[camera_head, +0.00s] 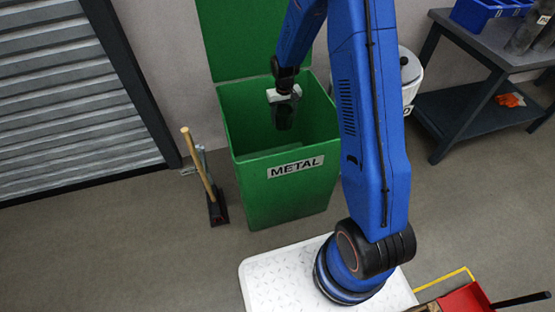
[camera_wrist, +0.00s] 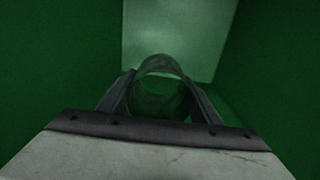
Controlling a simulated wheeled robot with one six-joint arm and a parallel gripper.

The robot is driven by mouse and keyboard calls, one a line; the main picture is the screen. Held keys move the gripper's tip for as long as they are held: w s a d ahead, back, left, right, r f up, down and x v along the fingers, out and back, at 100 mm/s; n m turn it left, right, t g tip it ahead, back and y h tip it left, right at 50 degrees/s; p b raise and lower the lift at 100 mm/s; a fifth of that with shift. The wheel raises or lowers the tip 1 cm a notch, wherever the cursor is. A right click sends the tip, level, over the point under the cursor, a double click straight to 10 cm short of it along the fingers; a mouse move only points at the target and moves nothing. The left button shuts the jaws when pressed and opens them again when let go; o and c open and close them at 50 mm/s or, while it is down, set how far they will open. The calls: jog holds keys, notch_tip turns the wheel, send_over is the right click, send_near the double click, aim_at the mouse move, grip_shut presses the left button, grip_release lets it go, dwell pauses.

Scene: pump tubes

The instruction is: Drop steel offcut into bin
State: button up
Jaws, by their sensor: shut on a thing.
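The green metal bin (camera_head: 285,185) stands open on the floor with its lid up and a METAL label on the front. My gripper (camera_head: 283,108) points down inside the bin's opening, below the rim level as far as the head view shows. It is shut on the steel offcut (camera_head: 283,118), a short dark piece of tube. In the wrist view the offcut (camera_wrist: 162,68) shows as a hollow ring between the two fingers of my gripper (camera_wrist: 160,95). Green bin walls (camera_wrist: 50,70) surround it. The lower part of the offcut is hidden or dark.
A broom or shovel with a wooden handle (camera_head: 198,160) leans left of the bin. A white bucket (camera_head: 411,75) stands behind my arm. A dark workbench (camera_head: 480,50) with blue trays (camera_head: 480,14) is at the right. A red box (camera_head: 467,299) is at the lower right. Floor left of the bin is mostly clear.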

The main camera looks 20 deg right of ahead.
jog(key=s+a+r, duration=0.1)
jog(key=s+r, duration=0.3)
jog(key=r, duration=0.6)
jog(key=s+a+r, duration=0.2)
jog(key=s+r, duration=0.2)
jog(key=r, duration=0.7)
notch_tip(320, 180, down, 6)
jog(key=shift+s+f, duration=0.15)
jog(key=o, duration=1.2)
jog(key=shift+o, duration=0.2)
notch_tip(320, 180, up, 17)
jog(key=shift+r, duration=0.2)
jog(key=shift+s+d, duration=0.1)
